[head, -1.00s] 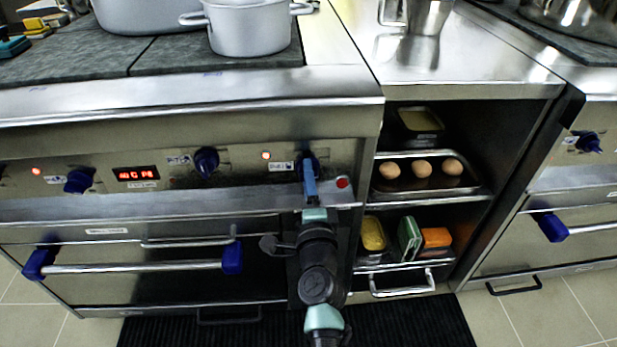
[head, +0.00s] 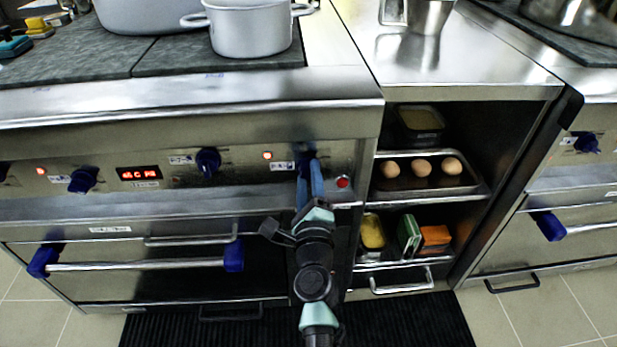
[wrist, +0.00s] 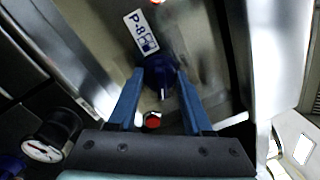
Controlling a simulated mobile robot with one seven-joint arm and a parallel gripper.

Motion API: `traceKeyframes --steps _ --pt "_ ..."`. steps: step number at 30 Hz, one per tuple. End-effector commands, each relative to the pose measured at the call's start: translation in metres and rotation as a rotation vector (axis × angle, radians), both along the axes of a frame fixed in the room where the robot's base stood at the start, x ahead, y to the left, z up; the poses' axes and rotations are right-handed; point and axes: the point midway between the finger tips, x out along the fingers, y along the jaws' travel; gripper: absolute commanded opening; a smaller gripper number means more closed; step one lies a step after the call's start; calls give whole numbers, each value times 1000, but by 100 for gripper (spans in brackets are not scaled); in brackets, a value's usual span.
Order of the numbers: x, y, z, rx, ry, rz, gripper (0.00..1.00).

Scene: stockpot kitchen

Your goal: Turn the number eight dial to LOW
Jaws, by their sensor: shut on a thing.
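The blue number eight dial (head: 307,159) is the rightmost knob on the left stove's front panel. In the wrist view the dial (wrist: 162,75) sits between my fingertips, beside a white label reading P-8 (wrist: 141,32). My gripper (head: 309,172), with blue fingers, is shut on the dial from the front. In the wrist view the gripper (wrist: 160,83) has one finger on each side of the knob. The fingers hide part of the dial in the head view. I cannot read a LOW mark or the dial's exact setting.
A red button (head: 343,182) lies just right of the dial; it also shows between my fingers in the wrist view (wrist: 153,121). Another blue knob (head: 208,162) is to the left. An oven handle (head: 140,265) runs below. Open shelves with an egg tray (head: 447,191) stand right.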

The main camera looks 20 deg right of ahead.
Motion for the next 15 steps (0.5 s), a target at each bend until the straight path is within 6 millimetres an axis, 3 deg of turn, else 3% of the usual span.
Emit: traceKeyframes --steps 10,11,15 --pt "0 0 -1 2 1 0 0" --pt "0 0 -1 2 1 0 52" --pt "0 0 -1 1 1 0 77"
